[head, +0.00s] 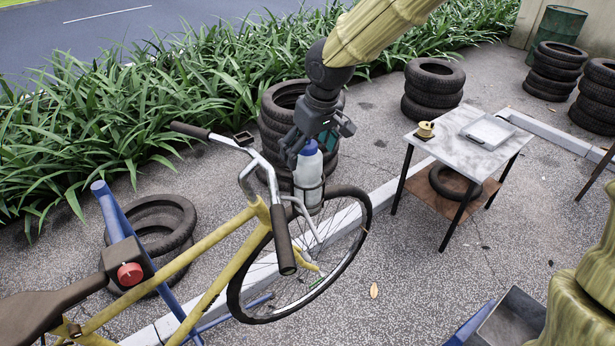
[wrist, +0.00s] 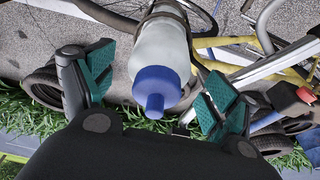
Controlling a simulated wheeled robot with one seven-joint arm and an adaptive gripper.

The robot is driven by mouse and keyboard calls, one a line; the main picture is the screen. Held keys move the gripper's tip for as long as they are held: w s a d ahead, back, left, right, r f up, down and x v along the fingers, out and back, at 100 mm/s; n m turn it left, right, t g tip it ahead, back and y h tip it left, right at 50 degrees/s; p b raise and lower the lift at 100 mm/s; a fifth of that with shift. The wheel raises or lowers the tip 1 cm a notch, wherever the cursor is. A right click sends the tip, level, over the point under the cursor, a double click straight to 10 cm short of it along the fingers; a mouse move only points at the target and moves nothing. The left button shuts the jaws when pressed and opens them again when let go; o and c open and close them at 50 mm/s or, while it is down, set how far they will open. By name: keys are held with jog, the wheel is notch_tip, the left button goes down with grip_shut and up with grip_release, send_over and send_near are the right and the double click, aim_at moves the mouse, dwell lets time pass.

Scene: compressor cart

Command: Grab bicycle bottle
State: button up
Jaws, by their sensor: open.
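The bicycle bottle (head: 308,172) is white with a blue cap and stands upright in a dark holder at the front of the yellow bicycle (head: 205,262), near the handlebar. In the wrist view the bottle (wrist: 161,58) shows its blue cap towards me, between the two teal finger pads. My gripper (head: 308,143) is over the top of the bottle with its fingers spread on either side. In the wrist view my gripper (wrist: 155,90) is open, with gaps visible between the pads and the bottle. The lower part of the bottle is partly hidden by the holder.
The handlebar (head: 283,240) and front wheel are close to the bottle. A stack of tires (head: 275,125) stands right behind it. A small table (head: 470,150) with a tray and a yellow item stands to the right. Open pavement lies between.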

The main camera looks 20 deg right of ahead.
jog(key=shift+s, duration=0.2)
jog(key=shift+f+p, duration=0.2)
jog(key=shift+p, duration=0.25)
jog(key=w+f, duration=0.1)
jog(key=f+p, duration=0.1)
jog(key=shift+w+a+f, duration=0.1)
jog(key=shift+w+f, duration=0.3)
jog(key=shift+f+p, duration=0.35)
jog(key=shift+f, duration=0.2)
jog(key=shift+w+f, duration=0.1)
jog(key=shift+f, duration=0.05)
jog(key=shift+a, duration=0.1)
jog(key=c, duration=1.4)
jog(key=shift+c, duration=0.3)
